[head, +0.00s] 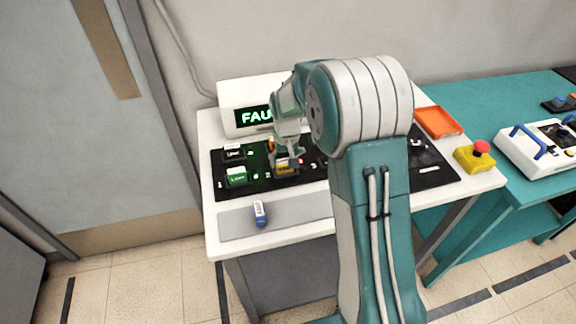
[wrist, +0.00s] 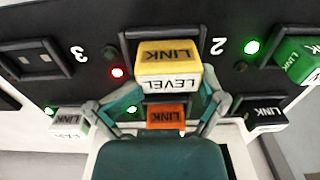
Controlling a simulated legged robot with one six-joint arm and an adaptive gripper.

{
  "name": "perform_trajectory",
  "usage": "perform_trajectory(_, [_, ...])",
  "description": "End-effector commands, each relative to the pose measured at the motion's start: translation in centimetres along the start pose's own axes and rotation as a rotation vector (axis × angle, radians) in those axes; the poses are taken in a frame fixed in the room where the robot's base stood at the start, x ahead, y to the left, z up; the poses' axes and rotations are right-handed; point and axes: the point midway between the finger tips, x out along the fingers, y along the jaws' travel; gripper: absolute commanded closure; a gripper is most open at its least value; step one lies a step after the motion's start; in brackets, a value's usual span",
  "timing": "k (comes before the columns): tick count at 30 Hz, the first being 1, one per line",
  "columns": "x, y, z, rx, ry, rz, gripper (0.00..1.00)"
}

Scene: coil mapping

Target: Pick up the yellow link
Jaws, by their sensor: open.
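The yellow link (wrist: 168,58) sits in a black socket by the number 2, with its white "LEVEL" side facing my gripper in the wrist view. In the head view the yellow link (head: 286,169) is partly covered by my gripper (head: 288,158). My gripper (wrist: 168,92) is open, its two fingers spread to the left and right at the near side of the yellow link. I cannot tell whether they touch it. An orange link (wrist: 167,116) shows between the fingers, beyond the palm.
A green link (head: 237,176) and a black link (head: 232,153) sit on the panel at left. A blue and white link (head: 260,214) lies on the grey strip. Socket 3 (wrist: 44,60) is empty. An orange tray (head: 438,122) and red stop button (head: 481,148) are at right.

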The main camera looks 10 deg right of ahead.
Motion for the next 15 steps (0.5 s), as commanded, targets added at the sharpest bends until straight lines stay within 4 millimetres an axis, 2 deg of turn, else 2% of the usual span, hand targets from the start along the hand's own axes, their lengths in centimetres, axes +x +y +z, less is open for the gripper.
perform_trajectory(1, [1.08,0.23,0.74,-0.001,-0.029,0.006,0.0])
perform_trajectory(2, [1.08,0.25,0.75,-0.001,-0.029,0.006,0.0])
perform_trajectory(3, [1.08,0.26,0.75,-0.001,-0.029,0.007,0.2])
perform_trajectory(6, [1.08,0.22,0.76,-0.001,-0.03,0.007,0.59])
perform_trajectory(15, [0.84,0.1,0.75,-0.002,-0.03,0.005,0.59])
